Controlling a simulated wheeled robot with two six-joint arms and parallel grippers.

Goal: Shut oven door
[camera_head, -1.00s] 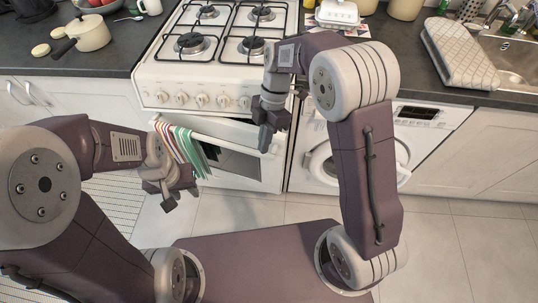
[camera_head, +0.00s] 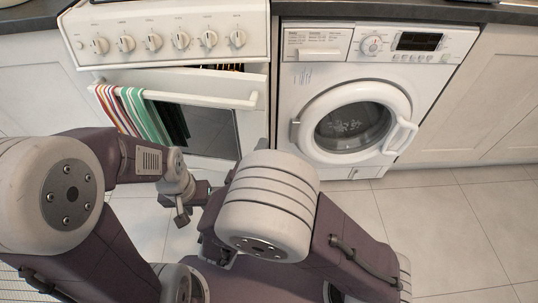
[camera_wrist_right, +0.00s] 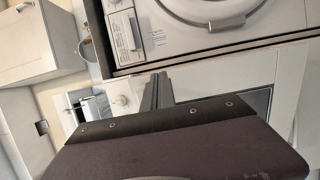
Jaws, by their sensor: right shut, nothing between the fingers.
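The white oven door (camera_head: 225,94) is ajar, with a dark gap along its top edge below the knobs. A striped towel (camera_head: 133,112) hangs over its white handle (camera_head: 190,97) at the left. My left gripper (camera_head: 183,209) is in front of the door's lower part, apart from it; its finger opening is unclear. My right arm is folded in front of the oven's right side and largely hides its gripper in the head view. In the right wrist view my right gripper (camera_wrist_right: 157,92) is shut and empty, in front of the oven door (camera_wrist_right: 240,72) with its dark window.
The white washing machine (camera_head: 300,75) stands right of the oven, its round door shut. The stove's knob panel (camera_head: 172,38) is above the oven door. White cabinets (camera_head: 495,90) are at the right. The tiled floor (camera_head: 450,225) there is clear.

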